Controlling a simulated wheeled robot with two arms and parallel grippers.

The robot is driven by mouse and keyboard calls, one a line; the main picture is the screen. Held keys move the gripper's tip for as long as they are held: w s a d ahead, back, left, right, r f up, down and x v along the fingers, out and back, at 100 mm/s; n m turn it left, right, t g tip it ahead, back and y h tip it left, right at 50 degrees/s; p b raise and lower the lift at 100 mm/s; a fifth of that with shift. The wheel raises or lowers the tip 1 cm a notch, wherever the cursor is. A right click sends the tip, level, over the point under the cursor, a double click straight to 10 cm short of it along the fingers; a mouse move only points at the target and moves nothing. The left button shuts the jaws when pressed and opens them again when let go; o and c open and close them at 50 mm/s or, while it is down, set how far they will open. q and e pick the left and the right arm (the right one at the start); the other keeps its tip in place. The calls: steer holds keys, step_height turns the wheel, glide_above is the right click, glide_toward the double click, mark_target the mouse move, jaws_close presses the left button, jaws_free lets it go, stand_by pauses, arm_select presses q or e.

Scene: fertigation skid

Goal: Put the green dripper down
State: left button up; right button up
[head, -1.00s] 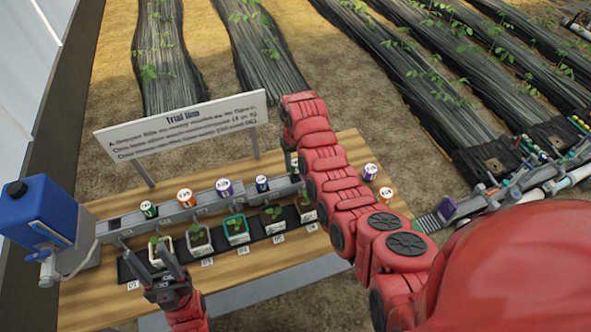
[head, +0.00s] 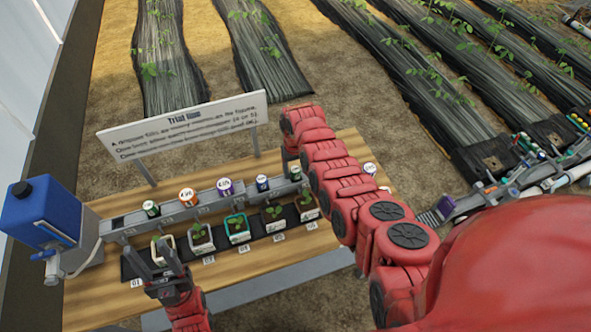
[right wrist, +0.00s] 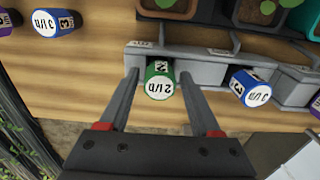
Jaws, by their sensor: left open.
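The green dripper (right wrist: 159,80), with a white "2 l/h" top, stands at the grey rail (right wrist: 205,70) in the right wrist view, at the rail's end past a blue dripper (right wrist: 250,87). My right gripper (right wrist: 159,76) has a finger on each side of it, with a narrow gap showing at both sides, so it looks open around the dripper. Whether the dripper is fully seated is hard to tell. In the head view my right arm mostly hides this spot. My left gripper (head: 168,246) is open and empty in front of the rail's left part, near the potted seedlings.
Another green dripper (head: 151,208), an orange one (head: 188,197) and a purple one (head: 225,187) stand along the rail. Potted seedlings (head: 237,228) line the black strip before it. A sign (head: 185,127) stands behind; a blue tank (head: 42,212) is at left.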

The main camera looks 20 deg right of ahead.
steer(key=shift+o, duration=0.2)
steer(key=shift+r, duration=0.25)
